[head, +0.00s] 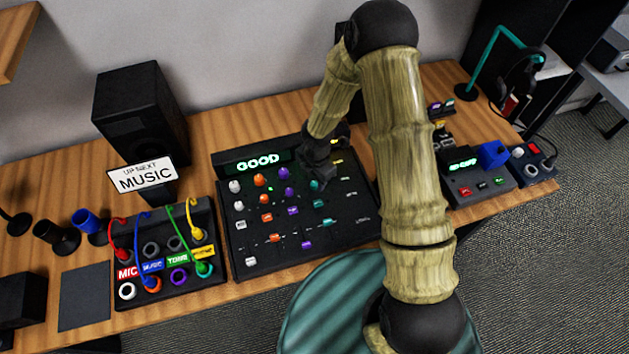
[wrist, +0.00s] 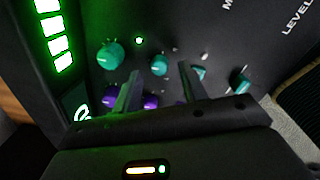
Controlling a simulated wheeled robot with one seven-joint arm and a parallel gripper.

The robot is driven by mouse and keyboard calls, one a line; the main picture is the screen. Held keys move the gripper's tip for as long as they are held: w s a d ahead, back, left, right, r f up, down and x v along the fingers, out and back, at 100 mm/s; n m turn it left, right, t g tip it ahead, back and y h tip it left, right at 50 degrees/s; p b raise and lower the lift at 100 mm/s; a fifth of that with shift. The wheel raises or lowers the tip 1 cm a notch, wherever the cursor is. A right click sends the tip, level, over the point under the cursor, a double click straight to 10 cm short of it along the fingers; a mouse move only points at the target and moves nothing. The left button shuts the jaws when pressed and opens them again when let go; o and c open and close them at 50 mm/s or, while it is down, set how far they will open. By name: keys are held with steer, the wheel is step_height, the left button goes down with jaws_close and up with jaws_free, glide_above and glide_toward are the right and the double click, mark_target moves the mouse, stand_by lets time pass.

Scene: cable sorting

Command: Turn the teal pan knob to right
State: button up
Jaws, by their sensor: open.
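The black mixer panel (head: 345,238) has rows of white, orange, purple and teal controls. In the wrist view the teal column holds a large round knob (wrist: 110,56), a smaller round knob (wrist: 160,65), a small teal piece (wrist: 198,72) and another control (wrist: 240,82). The smaller knob has a pale pointer line; no pan label is readable. My gripper (head: 318,178) is low over the teal column. In the wrist view my gripper (wrist: 159,71) is open, its fingertips on either side of the smaller teal knob. I cannot tell whether they touch it.
Purple knobs (wrist: 150,102) lie close beside the fingers. A patch box with coloured cables (head: 180,278) stands left. A grey device with a blue block (head: 492,155) stands right. A speaker (head: 140,110) is behind.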

steer(key=shift+f, duration=1)
jaws_close()
